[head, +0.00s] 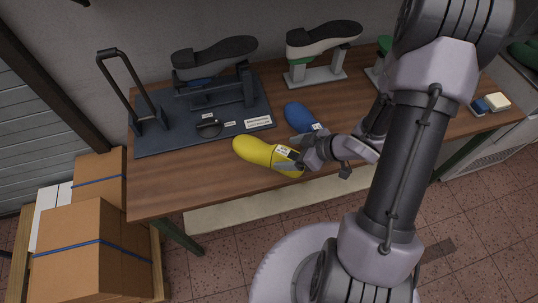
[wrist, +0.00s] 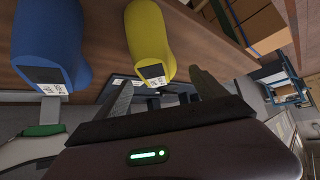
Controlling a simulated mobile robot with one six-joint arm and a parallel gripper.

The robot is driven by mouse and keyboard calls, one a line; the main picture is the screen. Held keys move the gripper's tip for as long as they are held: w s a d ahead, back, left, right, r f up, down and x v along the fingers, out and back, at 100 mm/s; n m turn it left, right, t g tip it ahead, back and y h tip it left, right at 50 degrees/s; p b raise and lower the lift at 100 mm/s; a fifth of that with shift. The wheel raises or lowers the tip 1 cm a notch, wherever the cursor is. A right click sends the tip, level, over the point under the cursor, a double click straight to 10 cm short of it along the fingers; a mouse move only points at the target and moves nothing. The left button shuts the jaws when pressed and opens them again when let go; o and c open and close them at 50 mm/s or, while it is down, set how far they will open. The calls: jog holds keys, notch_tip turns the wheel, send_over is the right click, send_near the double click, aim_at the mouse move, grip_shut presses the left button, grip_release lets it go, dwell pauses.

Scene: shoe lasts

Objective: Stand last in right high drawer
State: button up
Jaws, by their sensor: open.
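A yellow last (head: 258,152) lies on the wooden workbench near its front edge, with a white label near its right end. A blue last (head: 298,116) lies just behind it. My gripper (head: 296,160) is at the right end of the yellow last. In the wrist view my gripper (wrist: 161,76) has its two fingers apart, with the labelled end of the yellow last (wrist: 147,32) showing between and beyond the tips. I cannot tell whether the fingers touch it. The blue last (wrist: 45,45) is at left in that view. No drawer can be made out clearly.
A dark mat (head: 160,139) with a black handle frame and a shoe stand is at left on the bench (head: 180,185). A white-green shoe stand (head: 318,75) stands behind. Small blocks (head: 492,103) lie at right. Cardboard boxes (head: 80,250) are stacked at lower left.

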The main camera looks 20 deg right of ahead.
aim_at(272, 152)
jog(key=b+x, duration=0.3)
jog(key=x, duration=0.5)
jog(key=shift+w+a+r, duration=0.1)
jog(key=shift+w+a, duration=0.05)
jog(key=shift+w, duration=0.1)
jog(key=shift+r, duration=0.15)
grip_shut()
